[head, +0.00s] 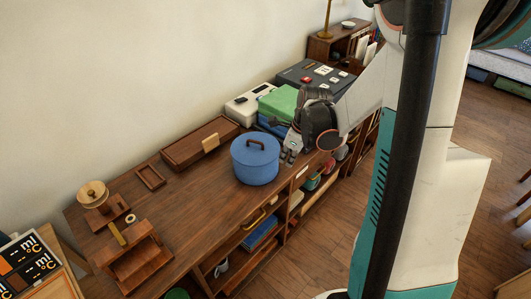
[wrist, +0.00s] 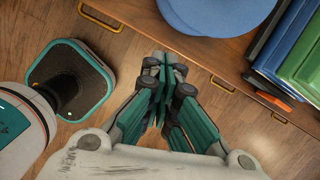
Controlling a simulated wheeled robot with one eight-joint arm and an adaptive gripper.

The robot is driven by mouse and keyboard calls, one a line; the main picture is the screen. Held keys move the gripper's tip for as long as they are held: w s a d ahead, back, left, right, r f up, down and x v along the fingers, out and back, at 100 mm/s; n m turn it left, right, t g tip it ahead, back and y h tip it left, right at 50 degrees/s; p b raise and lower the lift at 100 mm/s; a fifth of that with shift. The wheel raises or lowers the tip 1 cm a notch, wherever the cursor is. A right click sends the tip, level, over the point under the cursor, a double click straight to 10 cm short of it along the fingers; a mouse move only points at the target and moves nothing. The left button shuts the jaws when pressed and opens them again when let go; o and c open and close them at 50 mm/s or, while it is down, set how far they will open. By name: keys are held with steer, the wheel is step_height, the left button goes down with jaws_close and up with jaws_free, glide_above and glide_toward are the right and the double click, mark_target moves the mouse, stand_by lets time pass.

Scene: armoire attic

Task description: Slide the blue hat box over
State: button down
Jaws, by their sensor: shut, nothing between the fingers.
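The blue hat box (head: 255,162) is round, with a lid and a brown handle on top. It stands upright on the wooden cabinet top (head: 207,190) near its front edge. In the wrist view the blue hat box (wrist: 215,14) is cut off by the top edge. My gripper (head: 289,156) is just right of the box at the cabinet's front edge, and whether it touches the box I cannot tell. In the wrist view my gripper (wrist: 165,75) is shut and empty, its fingertips pointing toward the cabinet edge below the box.
Behind the box lie a wooden tray (head: 190,148) and a white device (head: 245,106). Green and blue boxes (head: 278,102) are stacked to the right. Left are a small frame (head: 150,177) and a wooden stand (head: 132,262).

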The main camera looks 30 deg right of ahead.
steer(key=shift+w+d+f+m+b, duration=0.2)
steer(key=shift+w+f+m+b, duration=0.5)
steer(key=shift+f, duration=1.45)
steer(key=shift+w+d+f+m+b, duration=0.3)
steer(key=shift+w+f+b, duration=0.65)
steer(key=shift+f, duration=1.15)
steer(key=shift+w+d+f+m+b, duration=0.15)
steer(key=shift+w+f+m+b, duration=0.65)
steer(key=shift+f, duration=1.35)
steer(key=shift+w, duration=0.2)
